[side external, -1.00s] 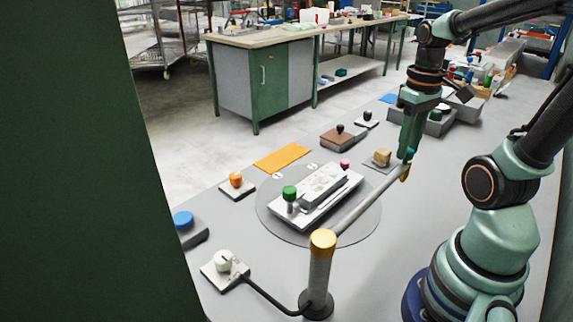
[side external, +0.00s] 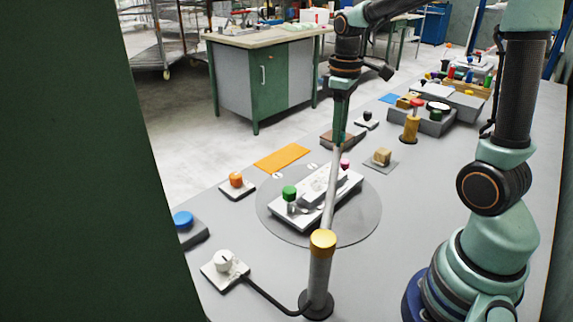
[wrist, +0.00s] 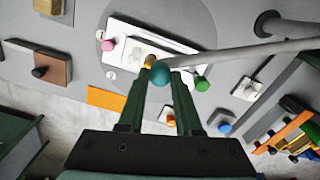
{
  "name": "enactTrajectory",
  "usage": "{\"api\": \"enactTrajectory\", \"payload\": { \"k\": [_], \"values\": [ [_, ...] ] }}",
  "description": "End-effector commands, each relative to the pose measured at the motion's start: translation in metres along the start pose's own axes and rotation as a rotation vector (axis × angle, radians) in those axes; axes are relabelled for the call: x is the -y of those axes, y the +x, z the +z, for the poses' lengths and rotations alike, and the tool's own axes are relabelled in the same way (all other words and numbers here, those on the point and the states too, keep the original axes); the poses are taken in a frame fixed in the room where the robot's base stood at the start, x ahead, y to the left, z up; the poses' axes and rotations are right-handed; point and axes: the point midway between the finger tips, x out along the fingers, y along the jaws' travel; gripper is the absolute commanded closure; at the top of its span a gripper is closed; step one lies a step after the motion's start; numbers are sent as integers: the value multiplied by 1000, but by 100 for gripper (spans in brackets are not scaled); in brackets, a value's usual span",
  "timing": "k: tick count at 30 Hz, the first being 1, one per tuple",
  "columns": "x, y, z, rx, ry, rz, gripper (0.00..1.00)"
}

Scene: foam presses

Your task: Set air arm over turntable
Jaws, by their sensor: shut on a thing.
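The air arm (side external: 331,195) is a grey tube pivoted on a post with a yellow cap (side external: 323,241). It reaches away from the post above the grey round turntable (side external: 362,222). A white foam press (side external: 312,197) with green and pink knobs sits on the turntable, partly behind the tube. My gripper (side external: 338,143) is shut on the teal ball (wrist: 160,74) at the arm's far end. The yellow tip (wrist: 150,61) shows beside the ball in the wrist view. The tube (wrist: 235,53) crosses over the press there; the ball is hidden in the side view.
An orange mat (side external: 282,159) and an orange button (side external: 236,180) lie left of the turntable. A white knob box (side external: 224,262) and a blue button (side external: 183,220) stand at the front left.

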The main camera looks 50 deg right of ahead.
Motion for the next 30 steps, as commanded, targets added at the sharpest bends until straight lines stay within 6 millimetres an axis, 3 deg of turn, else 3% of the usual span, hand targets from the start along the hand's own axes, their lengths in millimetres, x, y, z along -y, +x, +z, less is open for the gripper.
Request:
{"api": "enactTrajectory", "payload": {
  "k": [3,9,25,26,27,30],
  "values": [
    [6,-1,-18,-2,-64,1,100],
    [12,-1,-34,-3,-126,2,100],
    [14,-2,-42,-10,-152,6,100],
    [15,-2,-42,-11,-152,7,55],
    [14,-2,-42,-10,-151,6,39],
    [14,-1,-41,-7,-149,4,36]
  ]
}}
